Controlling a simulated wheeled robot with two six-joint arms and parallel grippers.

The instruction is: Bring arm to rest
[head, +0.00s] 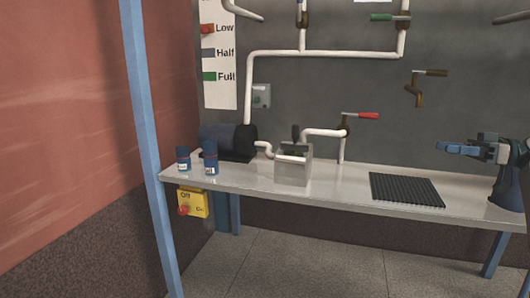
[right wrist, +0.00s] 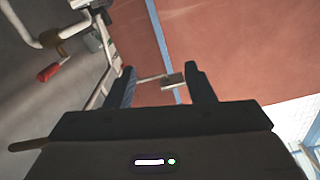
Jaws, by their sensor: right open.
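My right gripper (head: 458,148) is at the right side of the head view, above the right end of the workbench (head: 340,190). Its blue fingers point left, and nothing shows between them. In the right wrist view the two fingers of this gripper (right wrist: 160,80) stand apart with an empty gap. My right arm comes in from the right edge of the head view, in front of the bench's right end. My left gripper is not in either view.
A black ribbed mat (head: 406,190) lies on the bench below and left of the gripper. Further left stand a metal box (head: 293,168), a dark motor (head: 228,140) and two blue containers (head: 210,158).

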